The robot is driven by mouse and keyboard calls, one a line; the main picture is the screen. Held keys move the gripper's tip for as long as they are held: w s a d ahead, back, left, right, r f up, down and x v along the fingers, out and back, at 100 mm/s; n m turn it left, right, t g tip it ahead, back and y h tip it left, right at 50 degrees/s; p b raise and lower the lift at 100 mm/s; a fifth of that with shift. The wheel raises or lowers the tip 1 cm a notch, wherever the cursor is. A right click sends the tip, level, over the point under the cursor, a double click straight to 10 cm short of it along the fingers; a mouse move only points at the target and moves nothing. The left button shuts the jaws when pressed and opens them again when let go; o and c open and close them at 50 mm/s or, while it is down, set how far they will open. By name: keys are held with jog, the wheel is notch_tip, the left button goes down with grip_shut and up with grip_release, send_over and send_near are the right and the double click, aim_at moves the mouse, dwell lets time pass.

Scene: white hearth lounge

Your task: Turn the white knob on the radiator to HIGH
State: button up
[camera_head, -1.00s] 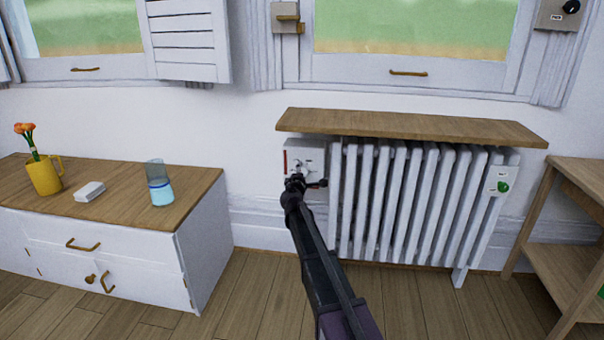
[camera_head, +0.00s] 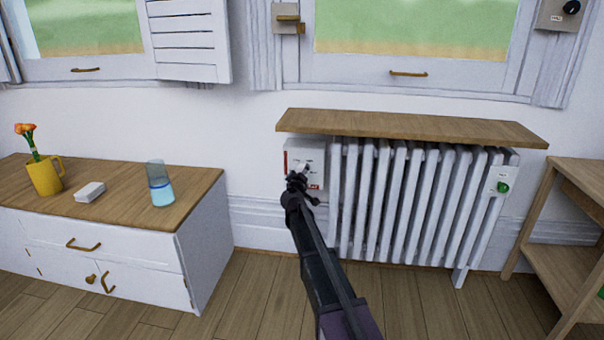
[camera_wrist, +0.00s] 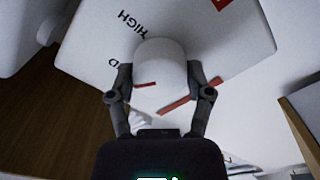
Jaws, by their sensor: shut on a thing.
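The white knob (camera_wrist: 160,62) sits on a white control panel (camera_wrist: 90,40) at the left end of the radiator (camera_head: 400,200). My gripper (camera_wrist: 160,74) is shut on the knob, with one finger on each side of it. A short red mark shows on the knob's lower left side in the wrist view. The word HIGH (camera_wrist: 131,22) is printed on the panel up and left of the knob. Another label beside the left finger is partly hidden. In the head view the panel (camera_head: 291,150) shows, and my gripper (camera_head: 300,182) covers much of the knob.
A wooden shelf (camera_head: 400,124) overhangs the radiator and panel. A green knob (camera_head: 503,187) is at the radiator's right end. A low cabinet (camera_head: 120,190) with a yellow mug, white box and glass stands left. A wooden stand (camera_head: 560,255) is right. Floor is open in front.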

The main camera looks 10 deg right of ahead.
jog(key=m, duration=0.4)
jog(key=shift+w+m, duration=0.1)
jog(key=shift+m, duration=0.2)
jog(key=m, duration=0.3)
jog(key=shift+d+r+m, duration=0.1)
jog(key=shift+m, duration=0.2)
jog(key=m, duration=0.3)
jog(key=shift+m, duration=0.3)
jog(key=shift+d+m, duration=0.1)
jog(key=shift+m, duration=1.7)
jog(key=o, duration=1.1)
jog(key=shift+o, duration=0.2)
jog(key=shift+s, duration=0.25)
jog(key=v, duration=1.1)
jog(key=shift+s, duration=0.35)
